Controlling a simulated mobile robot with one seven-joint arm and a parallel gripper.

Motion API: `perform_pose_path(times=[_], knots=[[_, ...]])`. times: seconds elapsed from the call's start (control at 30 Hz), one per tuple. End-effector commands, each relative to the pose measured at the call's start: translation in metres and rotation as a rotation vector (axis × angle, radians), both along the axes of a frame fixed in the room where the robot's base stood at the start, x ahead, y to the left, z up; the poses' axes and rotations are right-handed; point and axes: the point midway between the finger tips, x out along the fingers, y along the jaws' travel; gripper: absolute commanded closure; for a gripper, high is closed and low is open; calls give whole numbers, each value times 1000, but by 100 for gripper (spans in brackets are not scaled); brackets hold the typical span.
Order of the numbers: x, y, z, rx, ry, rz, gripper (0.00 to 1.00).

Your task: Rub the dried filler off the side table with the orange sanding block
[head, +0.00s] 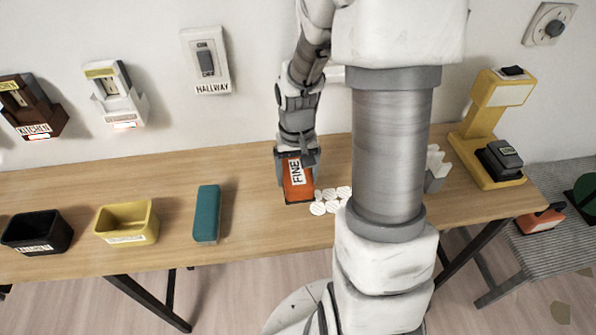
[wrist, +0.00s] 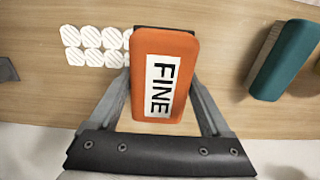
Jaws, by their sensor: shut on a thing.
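My gripper (wrist: 159,95) is shut on an orange block (wrist: 150,42) with a white label reading FINE. In the head view the orange block (head: 298,190) is upright in my gripper (head: 298,170), at or just above the wooden table (head: 130,185). I cannot tell whether it touches. Several white hatched round patches (head: 331,207) lie on the tabletop directly right of the block. They also show in the wrist view (wrist: 93,45), left of the block, whose edge seems to cover some. My arm column hides part of the table to their right.
A teal block (head: 207,213), a yellow bin (head: 127,220) and a black bin (head: 37,231) stand left. A yellow stand (head: 488,125) is at the right end. A grey striped table (head: 510,260) beyond carries an orange tool (head: 541,220). Bare wood lies between the teal block and my gripper.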

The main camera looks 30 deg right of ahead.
Motion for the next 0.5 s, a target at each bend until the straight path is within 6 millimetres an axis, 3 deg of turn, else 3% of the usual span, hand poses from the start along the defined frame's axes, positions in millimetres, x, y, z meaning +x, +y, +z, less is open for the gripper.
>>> perform_pose_path(times=[0.27, 0.5], knots=[[0, 0, -13, 0, 0, 0, 76], [0, 0, -41, 0, 0, 1, 76]])
